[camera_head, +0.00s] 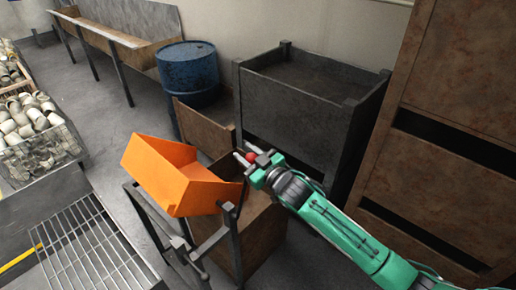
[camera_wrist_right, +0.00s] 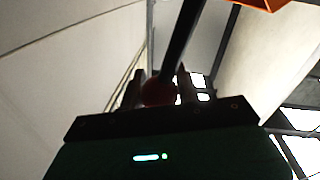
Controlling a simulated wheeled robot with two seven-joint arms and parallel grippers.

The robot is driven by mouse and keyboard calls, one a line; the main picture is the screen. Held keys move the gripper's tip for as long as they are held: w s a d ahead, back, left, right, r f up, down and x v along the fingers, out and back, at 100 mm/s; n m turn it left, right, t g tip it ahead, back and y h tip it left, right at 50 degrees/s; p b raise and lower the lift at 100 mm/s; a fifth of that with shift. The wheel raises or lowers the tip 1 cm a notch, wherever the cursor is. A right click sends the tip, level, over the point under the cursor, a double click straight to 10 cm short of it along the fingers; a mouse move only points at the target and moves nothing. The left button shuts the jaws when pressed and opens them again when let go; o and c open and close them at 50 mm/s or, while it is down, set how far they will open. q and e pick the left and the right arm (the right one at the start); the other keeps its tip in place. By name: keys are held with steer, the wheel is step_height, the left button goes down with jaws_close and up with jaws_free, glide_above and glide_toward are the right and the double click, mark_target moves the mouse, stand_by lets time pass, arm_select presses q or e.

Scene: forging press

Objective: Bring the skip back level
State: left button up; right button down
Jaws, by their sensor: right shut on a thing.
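The orange skip (camera_head: 172,172) sits tilted on a dark metal stand (camera_head: 233,240) in the head view. A corner of it shows at the top of the right wrist view (camera_wrist_right: 262,4). My right gripper (camera_head: 248,158) is just right of the skip, shut on a red ball knob (camera_head: 254,155). In the right wrist view the knob (camera_wrist_right: 158,91) sits between the fingers, with a dark bar (camera_wrist_right: 184,35) running up from it. My left gripper is not in view.
A rusty brown box (camera_head: 262,228) stands under and behind the skip. A grey bin (camera_head: 300,105) and a tall rusty cabinet (camera_head: 455,110) stand close to my right arm. A blue drum (camera_head: 188,72) is behind. A metal grate (camera_head: 85,245) lies at the left front.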

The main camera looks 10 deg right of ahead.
steer(key=s+a+f+n+b, duration=0.1)
steer(key=s+a+n, duration=0.3)
steer(key=a, duration=0.4)
steer(key=s+a+f+n+y+b, duration=0.1)
steer(key=s+a+f+n+b, duration=0.1)
steer(key=s+a+n, duration=0.3)
steer(key=s+a, duration=0.2)
steer(key=a, duration=0.1)
steer(key=shift+f, duration=0.3)
steer(key=shift+s+a+f, duration=0.1)
steer(key=shift+s+f, duration=0.1)
steer(key=c, duration=1.2)
jaws_free()
steer(key=shift+o, duration=0.8)
steer(key=shift+a+r+n, duration=0.15)
steer(key=shift+a+n, duration=0.05)
steer(key=shift+n, duration=0.1)
steer(key=shift+d+r, duration=0.1)
steer(key=shift+r, duration=0.05)
